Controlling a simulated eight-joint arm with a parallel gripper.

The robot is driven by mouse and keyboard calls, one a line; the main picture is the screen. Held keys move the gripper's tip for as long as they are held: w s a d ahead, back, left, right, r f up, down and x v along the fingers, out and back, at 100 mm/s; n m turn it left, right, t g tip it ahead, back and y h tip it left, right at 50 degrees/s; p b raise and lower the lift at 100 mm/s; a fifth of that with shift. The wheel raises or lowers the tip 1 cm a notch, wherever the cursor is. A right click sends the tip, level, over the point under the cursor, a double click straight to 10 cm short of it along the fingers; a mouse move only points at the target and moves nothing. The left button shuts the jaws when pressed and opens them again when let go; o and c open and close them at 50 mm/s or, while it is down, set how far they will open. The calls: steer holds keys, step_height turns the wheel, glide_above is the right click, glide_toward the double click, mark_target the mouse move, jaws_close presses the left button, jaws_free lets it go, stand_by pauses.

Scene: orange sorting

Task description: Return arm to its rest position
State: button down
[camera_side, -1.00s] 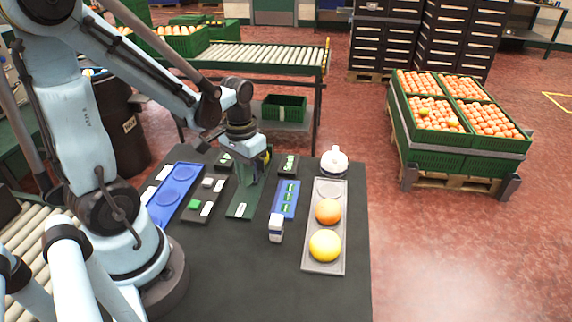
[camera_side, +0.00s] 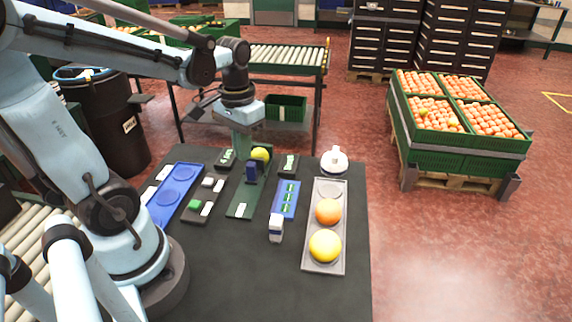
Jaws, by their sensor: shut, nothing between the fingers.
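My gripper (camera_side: 241,146) is raised over the back of the black work table, above a dark green stand (camera_side: 242,200). Its fingers are small in this view and appear shut and empty. A yellow-green fruit (camera_side: 260,154) rests at the back of the stand, just to the right of the gripper and partly hidden low down. A grey tray (camera_side: 325,262) on the right holds an orange fruit (camera_side: 327,211) and a yellow-orange fruit (camera_side: 325,245). A blue tray (camera_side: 163,208) with round recesses lies on the left; its visible recesses are empty.
A blue strip with green pieces (camera_side: 286,199), a white-and-blue block (camera_side: 275,229), a dark tray with small blocks (camera_side: 203,201) and a round white device (camera_side: 334,160) stand on the table. Crates of oranges (camera_side: 459,155) are off to the right. The table front is clear.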

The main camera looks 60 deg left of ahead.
steer(key=shift+r, duration=0.35)
